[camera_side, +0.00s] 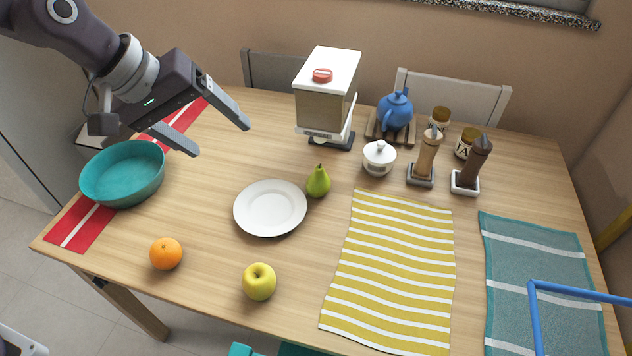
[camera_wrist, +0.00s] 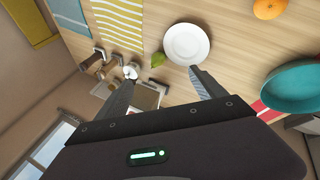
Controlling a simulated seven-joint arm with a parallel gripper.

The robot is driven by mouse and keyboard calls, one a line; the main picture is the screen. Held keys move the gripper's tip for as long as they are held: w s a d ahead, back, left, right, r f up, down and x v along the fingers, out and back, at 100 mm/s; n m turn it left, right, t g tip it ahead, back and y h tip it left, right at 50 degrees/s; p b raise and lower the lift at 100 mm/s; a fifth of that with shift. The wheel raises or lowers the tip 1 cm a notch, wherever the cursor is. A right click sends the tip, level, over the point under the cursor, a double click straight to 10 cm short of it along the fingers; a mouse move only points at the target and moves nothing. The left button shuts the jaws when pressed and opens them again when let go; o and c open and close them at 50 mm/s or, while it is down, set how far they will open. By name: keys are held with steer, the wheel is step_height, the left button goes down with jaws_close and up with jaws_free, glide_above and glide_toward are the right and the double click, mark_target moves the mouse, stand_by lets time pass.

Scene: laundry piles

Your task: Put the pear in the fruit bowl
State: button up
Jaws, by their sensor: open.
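The green pear (camera_side: 318,181) stands upright on the wooden table, just right of the white plate (camera_side: 270,208). In the wrist view the pear (camera_wrist: 157,60) shows beside the plate (camera_wrist: 187,44), beyond and between my fingers. The teal fruit bowl (camera_side: 122,173) sits at the table's left end on a red runner, and looks empty in what I see of its inside; the wrist view shows it at the right (camera_wrist: 293,87). My gripper (camera_side: 223,132) is open and empty, held above the table, right of the bowl and up-left of the pear.
An orange (camera_side: 165,254) and a yellow-green apple (camera_side: 259,281) lie near the front edge. A dispenser (camera_side: 327,96), blue teapot (camera_side: 394,109), white sugar bowl (camera_side: 379,158) and two mills stand behind and right of the pear. A yellow striped cloth (camera_side: 391,270) lies flat at centre right.

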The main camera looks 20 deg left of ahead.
steer(key=w+d+f+n+h, duration=0.3)
steer(key=w+d+f+n, duration=0.25)
steer(key=w+f, duration=0.3)
steer(key=n+t, duration=0.2)
steer(key=n, duration=1)
glide_toward(311, 181)
steer(key=x, duration=0.4)
steer(key=shift+w+a+f, duration=0.1)
steer(key=shift+w+a, duration=0.15)
steer(key=shift+n, duration=0.25)
steer(key=x, duration=0.7)
steer(key=shift+s+d, duration=0.2)
steer(key=shift+d, duration=0.1)
jaws_close()
step_height(311, 181, up, 28)
